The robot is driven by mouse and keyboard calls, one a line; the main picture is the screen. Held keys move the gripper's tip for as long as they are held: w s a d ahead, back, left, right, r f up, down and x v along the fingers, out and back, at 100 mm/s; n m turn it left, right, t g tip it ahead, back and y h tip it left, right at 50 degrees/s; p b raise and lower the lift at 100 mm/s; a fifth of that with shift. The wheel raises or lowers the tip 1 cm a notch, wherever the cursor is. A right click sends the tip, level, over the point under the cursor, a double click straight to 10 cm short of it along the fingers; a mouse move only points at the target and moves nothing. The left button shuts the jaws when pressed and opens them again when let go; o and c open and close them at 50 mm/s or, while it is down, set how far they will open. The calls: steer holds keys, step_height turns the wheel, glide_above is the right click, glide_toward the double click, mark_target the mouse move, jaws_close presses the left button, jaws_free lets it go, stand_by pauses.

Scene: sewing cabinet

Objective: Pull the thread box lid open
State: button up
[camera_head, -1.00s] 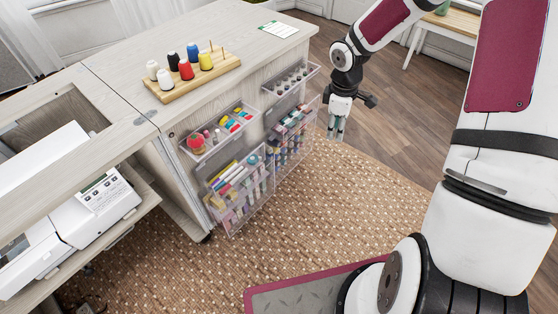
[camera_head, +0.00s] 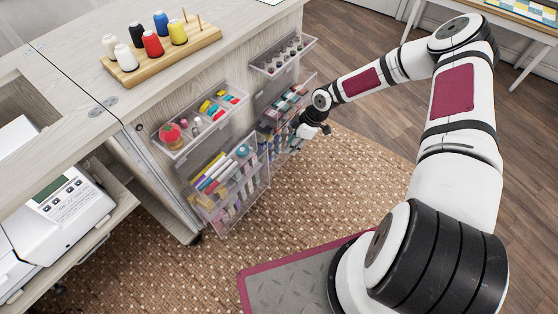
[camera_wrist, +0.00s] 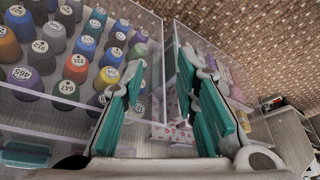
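The thread box (camera_wrist: 70,105) is a clear box full of numbered thread spools, filling the left of the wrist view. In the head view, clear boxes hang on the cabinet side, and spools show in the lower right one (camera_head: 264,142), partly hidden by my gripper (camera_head: 290,147). In the wrist view my gripper (camera_wrist: 160,62) has its two teal-padded fingers apart, with a clear panel edge running between them. I cannot tell whether either finger touches the panel. The lid's outline is hard to make out in the clear plastic.
Other clear bins (camera_head: 200,122) hold a pincushion and markers. The wooden cabinet (camera_head: 250,30) carries a spool rack (camera_head: 165,52). A sewing machine (camera_head: 55,205) stands at left. Patterned carpet (camera_head: 330,185) lies open in front of the boxes.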

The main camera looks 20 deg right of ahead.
steer(key=b+x, duration=0.3)
steer(key=x, duration=0.8)
steer(key=shift+f, duration=0.3)
jaws_close()
